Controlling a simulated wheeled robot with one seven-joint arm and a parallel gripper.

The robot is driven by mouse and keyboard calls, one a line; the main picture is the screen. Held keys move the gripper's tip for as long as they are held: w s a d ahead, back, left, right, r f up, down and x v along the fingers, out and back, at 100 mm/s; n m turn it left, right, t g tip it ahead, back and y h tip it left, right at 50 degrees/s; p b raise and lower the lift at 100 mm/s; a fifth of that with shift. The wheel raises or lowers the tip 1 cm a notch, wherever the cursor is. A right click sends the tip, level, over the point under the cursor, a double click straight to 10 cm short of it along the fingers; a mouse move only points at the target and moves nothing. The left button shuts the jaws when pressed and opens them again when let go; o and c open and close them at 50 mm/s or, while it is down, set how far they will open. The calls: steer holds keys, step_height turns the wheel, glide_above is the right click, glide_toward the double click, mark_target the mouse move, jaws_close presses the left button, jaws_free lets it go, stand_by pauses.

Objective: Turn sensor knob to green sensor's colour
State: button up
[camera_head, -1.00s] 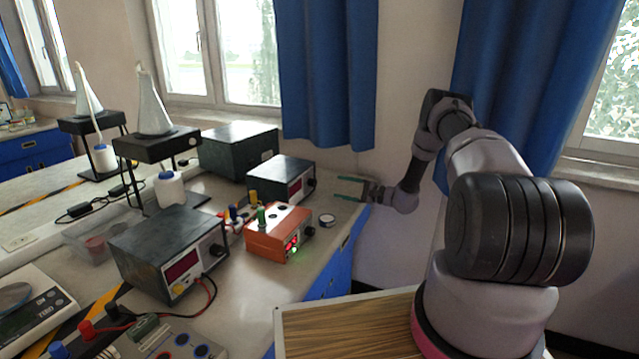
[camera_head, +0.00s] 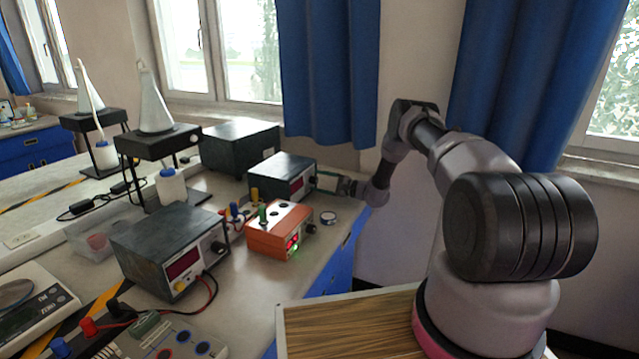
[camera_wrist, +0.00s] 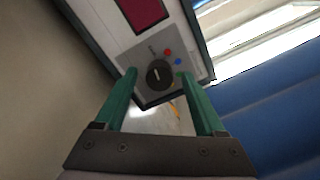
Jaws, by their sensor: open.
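The black knob (camera_wrist: 159,73) with a pale pointer line sits on the grey front panel of a dark box (camera_head: 285,172), below its dark red display (camera_wrist: 145,12). In the head view my gripper (camera_head: 322,180) is at the box's front. An orange box (camera_head: 280,240) with a green post (camera_head: 263,213) and a lit green spot stands nearer.
A round dial-like item (camera_head: 328,217) lies on the bench near the edge. Another dark box (camera_head: 150,250) with red and black cables stands at the left front. A larger black box (camera_head: 240,150) is behind, and the blue curtain (camera_head: 335,80) hangs behind the bench.

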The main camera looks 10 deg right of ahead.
steer(key=shift+c, duration=0.4)
jaws_close()
steer(key=shift+m, duration=0.3)
steer(key=m, duration=0.4)
steer(key=shift+m, duration=0.4)
steer(key=m, duration=1.2)
steer(key=shift+d+m, duration=0.1)
steer(key=shift+m, duration=0.2)
steer(key=m, duration=0.5)
steer(key=shift+w+m, duration=0.1)
steer(key=shift+m, duration=0.2)
steer(key=shift+f, duration=0.1)
